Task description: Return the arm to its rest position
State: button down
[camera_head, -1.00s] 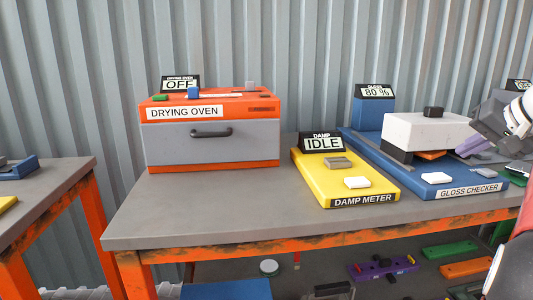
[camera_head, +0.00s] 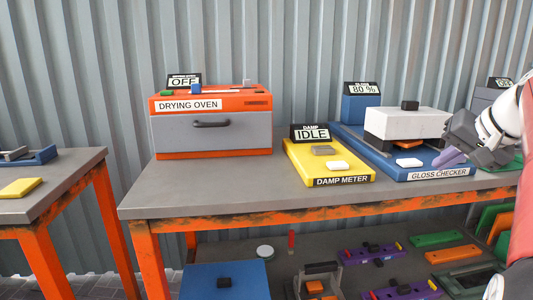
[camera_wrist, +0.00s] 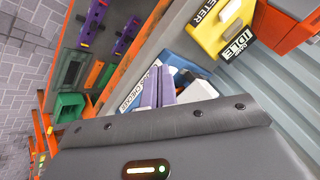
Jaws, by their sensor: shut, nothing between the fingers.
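My gripper (camera_head: 447,157) is at the right of the head view, in front of the right side of the blue gloss checker (camera_head: 440,173). Its purple fingers lie close together and hold nothing; they also show in the wrist view (camera_wrist: 158,90), over the gloss checker's label area. The arm is bent, with its white and red links at the right edge of the head view. The rest of the arm is out of view.
The yellow damp meter (camera_head: 325,165), reading IDLE, and the orange drying oven (camera_head: 212,125), door closed, stand on the grey bench (camera_head: 210,200). A lower shelf holds purple and green fixtures. Another bench (camera_head: 50,187) stands at left, past a gap.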

jog(key=s+a+f+n+g, duration=0.1)
jog(key=s+a+f, duration=0.25)
jog(key=a, duration=0.35)
jog(key=s+a+f+n+g, duration=0.1)
jog(key=s+a+f, duration=0.2)
jog(key=a+f, duration=0.35)
jog(key=s+a+f+n+h, duration=0.1)
jog(key=s+a+f+n, duration=0.3)
jog(key=s+a+f, duration=0.6)
notch_tip(320, 180, down, 4)
jog(key=shift+s+r+n+g+h, duration=0.3)
jog(key=shift+s+h, duration=0.1)
jog(key=shift+s, duration=0.8)
